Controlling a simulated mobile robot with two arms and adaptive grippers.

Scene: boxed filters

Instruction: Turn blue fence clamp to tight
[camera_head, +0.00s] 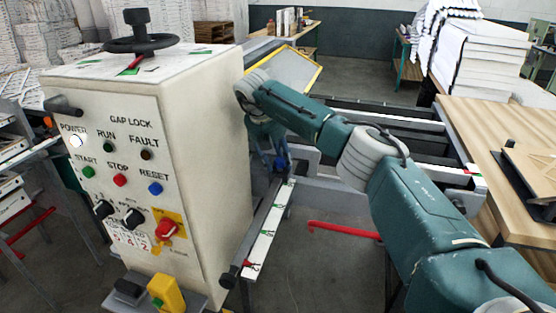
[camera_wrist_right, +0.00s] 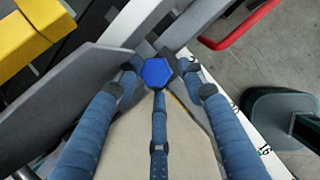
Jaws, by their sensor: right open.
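The blue fence clamp (camera_wrist_right: 156,71) shows in the right wrist view as a six-sided blue knob. In that view my right gripper (camera_wrist_right: 159,82) is open, with blue-grey fingers on the left, right and near sides of the knob. I cannot tell whether any finger touches it. In the head view my right gripper (camera_head: 272,153) points down beside the machine, at the far end of the scaled rail. The knob is hard to make out there among the fingers. My left gripper is not in view.
A beige control cabinet (camera_head: 205,190) with buttons and a black handwheel (camera_head: 141,38) stands left of my right gripper. The white scaled rail (camera_head: 262,240) runs toward the front. A wooden table (camera_head: 490,125) is at the right. A red bar (camera_head: 344,230) lies low near the floor.

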